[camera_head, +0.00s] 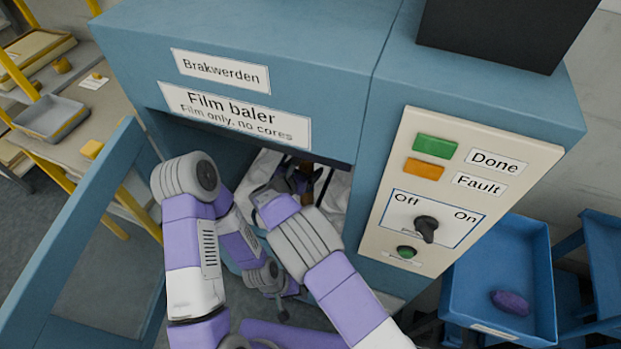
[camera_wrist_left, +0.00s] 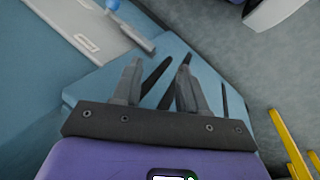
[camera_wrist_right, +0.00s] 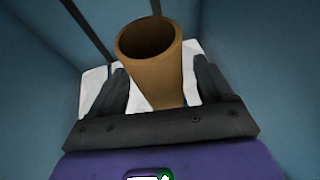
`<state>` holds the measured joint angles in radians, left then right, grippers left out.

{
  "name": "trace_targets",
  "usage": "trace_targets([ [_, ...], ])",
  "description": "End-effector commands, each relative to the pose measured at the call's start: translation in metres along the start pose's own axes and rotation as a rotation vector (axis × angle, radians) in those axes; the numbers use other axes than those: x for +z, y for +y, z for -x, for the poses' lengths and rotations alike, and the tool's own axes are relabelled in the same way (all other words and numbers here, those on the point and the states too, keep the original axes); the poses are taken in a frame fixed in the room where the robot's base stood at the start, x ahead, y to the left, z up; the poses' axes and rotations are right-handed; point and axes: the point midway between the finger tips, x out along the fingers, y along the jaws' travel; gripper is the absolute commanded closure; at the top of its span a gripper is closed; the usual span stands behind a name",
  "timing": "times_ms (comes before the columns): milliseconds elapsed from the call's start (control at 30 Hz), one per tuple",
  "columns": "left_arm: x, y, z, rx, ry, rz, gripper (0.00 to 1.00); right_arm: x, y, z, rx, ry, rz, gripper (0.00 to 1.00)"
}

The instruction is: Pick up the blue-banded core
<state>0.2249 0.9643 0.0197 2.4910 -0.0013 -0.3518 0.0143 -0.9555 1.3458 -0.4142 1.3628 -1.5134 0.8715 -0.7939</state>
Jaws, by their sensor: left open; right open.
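A brown cardboard core (camera_wrist_right: 160,70), a hollow tube with its open end toward the camera, stands tilted between the fingers of my right gripper (camera_wrist_right: 158,78) in the right wrist view. The fingers are open on either side of it. A small bit of blue shows beside the tube, but I cannot tell whether it is a band. In the head view my right gripper (camera_head: 301,178) is inside the film baler (camera_head: 280,55), and the core is mostly hidden there. My left gripper (camera_wrist_left: 158,68) is open and empty; in the head view it hangs low before the baler (camera_head: 282,312).
White film (camera_wrist_right: 93,85) lies in the chamber around the core, with blue walls close by. The baler's door (camera_head: 75,230) stands open at left. A control panel (camera_head: 450,200) is at right, near a blue tray (camera_head: 490,270) holding a purple item (camera_head: 510,302).

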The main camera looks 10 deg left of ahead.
Motion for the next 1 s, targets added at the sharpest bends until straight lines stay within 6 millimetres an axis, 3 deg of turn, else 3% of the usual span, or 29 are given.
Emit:
trace_targets([
  [267, -0.0001, -0.0006, -0.0018, 0.0, 0.0, 0.0, 0.57, -0.0013, 0.0003, -0.0031, 0.003, 0.0, 0.0, 0.2],
  [733, -0.0003, -0.0006, -0.0018, 0.0, 0.0, 0.0, 0.57, -0.0014, 0.0, -0.0032, 0.002, 0.0, 0.0, 0.92],
  [1000, -0.0002, -0.0004, -0.0013, 0.0, 0.0, 0.0, 0.57, -0.0002, -0.0001, -0.0029, 0.002, -0.001, -0.001, 0.95],
])
